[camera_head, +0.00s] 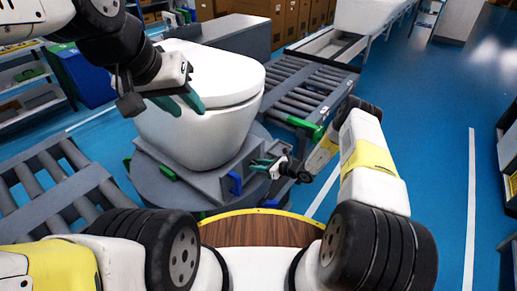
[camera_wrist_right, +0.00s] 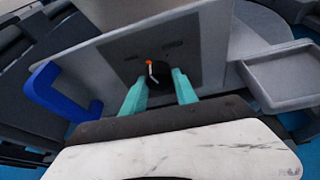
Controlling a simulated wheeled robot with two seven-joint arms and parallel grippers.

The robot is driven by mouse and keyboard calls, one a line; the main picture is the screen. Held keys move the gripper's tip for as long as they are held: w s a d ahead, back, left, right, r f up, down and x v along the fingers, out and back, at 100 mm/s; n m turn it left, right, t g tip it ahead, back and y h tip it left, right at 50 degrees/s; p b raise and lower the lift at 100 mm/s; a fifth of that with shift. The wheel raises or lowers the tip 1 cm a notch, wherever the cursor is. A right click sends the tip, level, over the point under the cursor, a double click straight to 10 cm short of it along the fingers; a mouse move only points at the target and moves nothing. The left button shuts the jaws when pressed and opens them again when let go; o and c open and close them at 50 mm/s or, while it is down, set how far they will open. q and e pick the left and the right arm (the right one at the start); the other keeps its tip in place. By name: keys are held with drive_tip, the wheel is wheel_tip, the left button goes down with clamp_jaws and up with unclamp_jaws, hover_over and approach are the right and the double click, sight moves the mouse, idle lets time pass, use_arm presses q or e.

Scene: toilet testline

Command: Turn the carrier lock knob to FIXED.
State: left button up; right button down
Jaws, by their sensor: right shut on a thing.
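The carrier lock knob (camera_wrist_right: 152,72) is a small dark knob with an orange-tipped pale pointer. It sits on a grey panel (camera_wrist_right: 185,25) on the carrier; the pointer stands nearly upright, between two faint labels too blurred to read. My right gripper (camera_wrist_right: 158,84) has its teal fingers on either side of the knob, shut on it. In the head view my right gripper (camera_head: 262,165) is at the carrier's front right; the knob is not clear there. My left gripper (camera_head: 182,103) is open and empty, in front of the white toilet (camera_head: 215,125).
A blue handle (camera_head: 235,184) sticks out left of the knob; it also shows in the right wrist view (camera_wrist_right: 55,95). An open grey tray (camera_wrist_right: 290,75) lies right of the panel. Roller conveyors (camera_head: 310,85) run behind and at left (camera_head: 60,185).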

drive_tip(key=m+g+y, duration=0.1)
drive_tip(key=m, duration=0.2)
drive_tip(key=m+g+y, duration=0.1)
drive_tip(key=m+y, duration=0.2)
drive_tip(key=m, duration=0.2)
drive_tip(key=shift+w+d+f+m+g, duration=0.1)
drive_tip(key=shift+w+f+m+g, duration=0.1)
drive_tip(key=shift+m+g, duration=0.15)
idle(0.5)
drive_tip(key=c, duration=0.9)
unclamp_jaws()
drive_tip(key=shift+c, duration=0.2)
drive_tip(key=shift+s, duration=0.1)
drive_tip(key=f+v, duration=0.1)
drive_tip(key=v, duration=0.6)
drive_tip(key=shift+d+r, duration=0.4)
